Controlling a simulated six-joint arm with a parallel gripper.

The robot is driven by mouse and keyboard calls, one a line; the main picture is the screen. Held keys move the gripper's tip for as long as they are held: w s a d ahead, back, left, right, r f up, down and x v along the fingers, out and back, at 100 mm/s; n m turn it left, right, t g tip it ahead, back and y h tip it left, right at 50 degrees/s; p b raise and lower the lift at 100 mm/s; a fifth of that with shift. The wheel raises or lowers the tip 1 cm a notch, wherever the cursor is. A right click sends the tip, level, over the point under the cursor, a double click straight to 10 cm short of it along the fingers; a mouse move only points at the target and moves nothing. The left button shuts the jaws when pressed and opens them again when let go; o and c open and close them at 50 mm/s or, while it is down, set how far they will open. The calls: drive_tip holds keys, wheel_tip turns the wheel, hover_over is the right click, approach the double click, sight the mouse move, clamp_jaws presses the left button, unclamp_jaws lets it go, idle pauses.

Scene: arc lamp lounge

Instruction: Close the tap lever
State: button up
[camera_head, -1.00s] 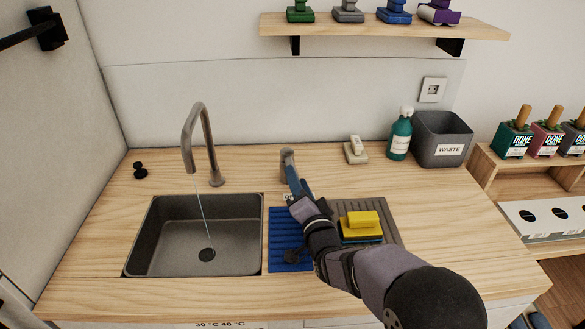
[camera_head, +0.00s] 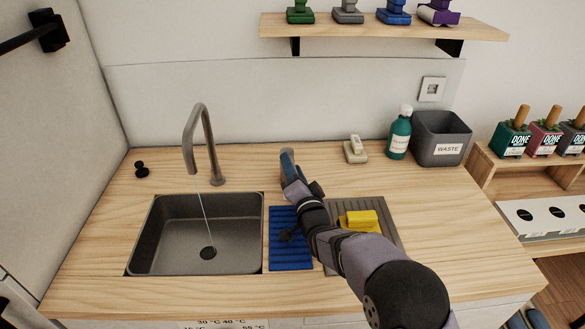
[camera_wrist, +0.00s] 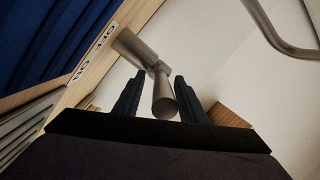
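An ON/OFF label (camera_wrist: 93,52) lies beside the lever base.
The sink (camera_head: 160,235) is left of my arm. A blue ribbed mat (camera_head: 290,255) and a grey drainer with a yellow sponge (camera_head: 360,220) lie under and beside my arm. A soap dish (camera_head: 355,150), green bottle (camera_head: 399,135) and waste bin (camera_head: 440,140) stand at the back right.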

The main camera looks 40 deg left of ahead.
clamp_jaws()
drive_tip(key=shift+s+f, duration=0.1)
drive_tip(key=shift+f, duration=0.05)
drive_tip(key=shift+s+a+m+t+h+b, duration=0.3)
drive_tip(key=shift+m+t+h+b, duration=0.4)
drive_tip(key=shift+b, duration=0.4)
drive_tip(key=shift+s+a+m+t+h+b, duration=0.2)
drive_tip(key=shift+m+t+h+b, duration=0.15)
drive_tip(key=shift+t, duration=0.35)
drive_tip(key=shift+o, duration=0.2)
unclamp_jaws()
